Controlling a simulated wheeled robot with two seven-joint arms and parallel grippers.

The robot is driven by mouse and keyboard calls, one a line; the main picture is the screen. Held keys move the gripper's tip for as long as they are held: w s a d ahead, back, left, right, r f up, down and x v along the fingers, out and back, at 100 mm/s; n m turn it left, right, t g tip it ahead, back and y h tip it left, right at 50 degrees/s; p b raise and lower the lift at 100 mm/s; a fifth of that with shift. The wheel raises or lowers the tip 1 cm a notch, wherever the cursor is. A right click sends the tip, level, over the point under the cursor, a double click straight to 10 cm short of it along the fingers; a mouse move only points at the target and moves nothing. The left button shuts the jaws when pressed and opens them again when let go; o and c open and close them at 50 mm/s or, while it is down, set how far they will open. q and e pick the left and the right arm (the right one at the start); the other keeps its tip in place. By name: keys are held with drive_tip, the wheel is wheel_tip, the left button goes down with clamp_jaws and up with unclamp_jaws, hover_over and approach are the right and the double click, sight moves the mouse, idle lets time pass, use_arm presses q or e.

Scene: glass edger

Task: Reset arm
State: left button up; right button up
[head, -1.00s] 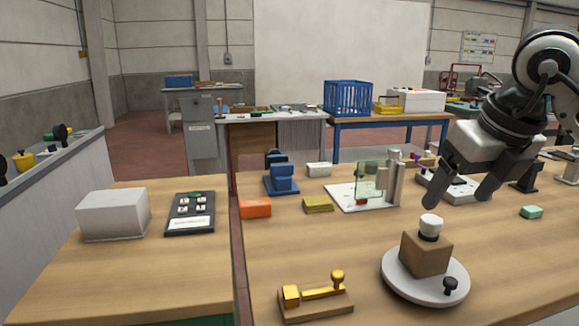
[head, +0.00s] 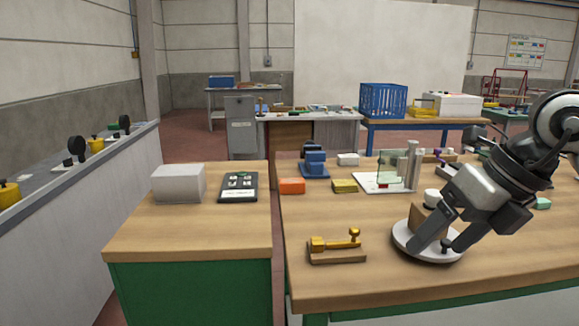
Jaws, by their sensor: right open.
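My right gripper (head: 428,243) comes in from the right, its two dark fingers apart and pointing down to the left. It is in front of the round white plate (head: 407,240) and partly hides the brown block (head: 428,217) with the white knob (head: 432,197) on it. I cannot tell whether the fingers touch the plate. Nothing shows between the fingers as held. My left gripper is not in view.
A brass lever on a wooden base (head: 338,246) sits left of the plate. Behind are an orange block (head: 291,186), a yellow block (head: 345,186), a blue device (head: 314,163) and a glass pane on a stand (head: 390,167). A grey box (head: 179,183) sits on the left bench.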

drive_tip(key=s+a+m+t+y+p, duration=0.15)
drive_tip(key=a+m+y, duration=0.25)
drive_tip(key=a+y, duration=0.5)
drive_tip(key=s+a+m+t+y, duration=0.1)
drive_tip(key=s+a+m+y, duration=0.25)
drive_tip(key=a+y, duration=0.5)
drive_tip(key=w+d+f+m+t+h, duration=0.2)
drive_tip(key=d+f+m+t+h, duration=0.35)
drive_tip(key=m, duration=0.55)
drive_tip(key=w+d+f+m+t+h, duration=0.1)
drive_tip(key=d+f+m+t+h, duration=0.1)
drive_tip(key=f+m+t+h, duration=0.75)
drive_tip(key=s+d+f+m+g+h, duration=0.1)
drive_tip(key=s+f+m+g, duration=0.3)
drive_tip(key=f, duration=0.4)
drive_tip(key=s+d+f+m+g+h, duration=0.1)
drive_tip(key=s+f+m+g+h, duration=0.1)
drive_tip(key=s+f+m+g, duration=0.3)
wheel_tip(320, 180, down, 4)
drive_tip(key=s+g, duration=0.1)
drive_tip(key=s, duration=0.1)
drive_tip(key=shift+s+d+f+p, duration=0.15)
drive_tip(key=shift+s+p, duration=0.2)
drive_tip(key=shift+p, duration=0.05)
